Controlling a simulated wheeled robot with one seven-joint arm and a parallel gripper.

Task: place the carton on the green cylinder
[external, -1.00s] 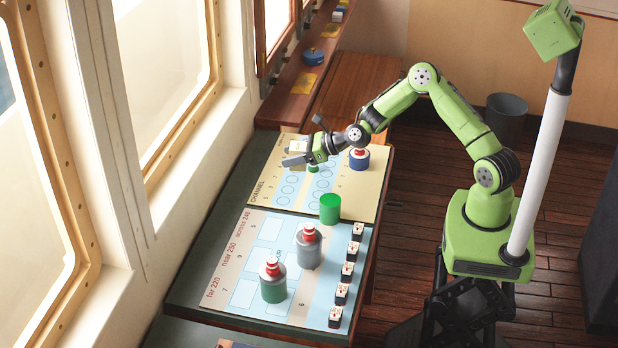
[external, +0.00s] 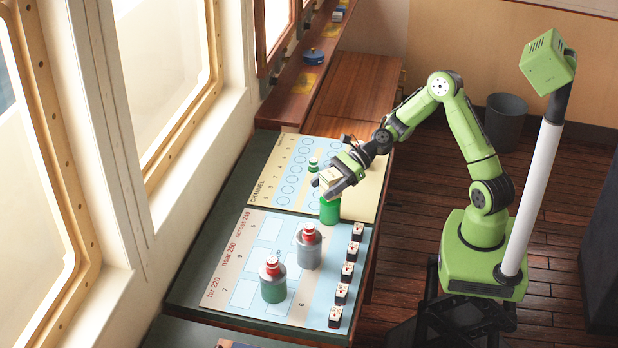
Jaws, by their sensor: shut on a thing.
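My gripper (external: 333,183) is shut on a small cream carton (external: 329,178). The gripper and carton hide the cylinder's top. I cannot tell whether the carton touches it or hangs just above.
Two grey and green canisters with red tops (external: 309,246) (external: 272,279) stand on the blue chart. Several small black-and-white blocks (external: 347,271) line its right edge. A small green-and-white piece (external: 313,164) stands on the yellow chart (external: 268,195) behind the gripper.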

